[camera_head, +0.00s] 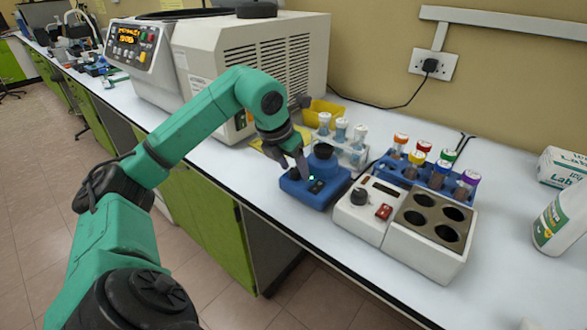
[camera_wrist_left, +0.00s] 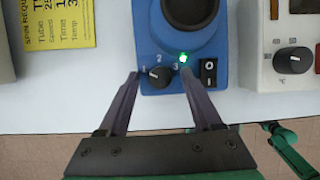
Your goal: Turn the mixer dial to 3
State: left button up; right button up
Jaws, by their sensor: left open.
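The blue mixer (camera_head: 318,187) stands near the front edge of the bench, with a black round cup on top. In the left wrist view the mixer (camera_wrist_left: 222,50) shows its black dial (camera_wrist_left: 159,76) with numbers 1, 2 and 3 around it. The white pointer mark on the dial seems to face up-left, toward 1. A green light (camera_wrist_left: 183,58) glows beside the 3, next to a black rocker switch (camera_wrist_left: 208,73). My left gripper (camera_wrist_left: 160,75) is open, its fingers on either side of the dial. In the head view my left gripper (camera_head: 298,170) covers the dial.
A white heating block (camera_head: 440,260) with a dial and red switch stands right of the mixer. Behind are a blue rack (camera_head: 405,178) of colored-cap tubes and a white rack (camera_head: 355,155). A large centrifuge (camera_head: 250,60) stands left. A yellow note (camera_wrist_left: 60,22) lies left of the mixer.

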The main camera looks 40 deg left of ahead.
pick_arm(q)
grip_shut()
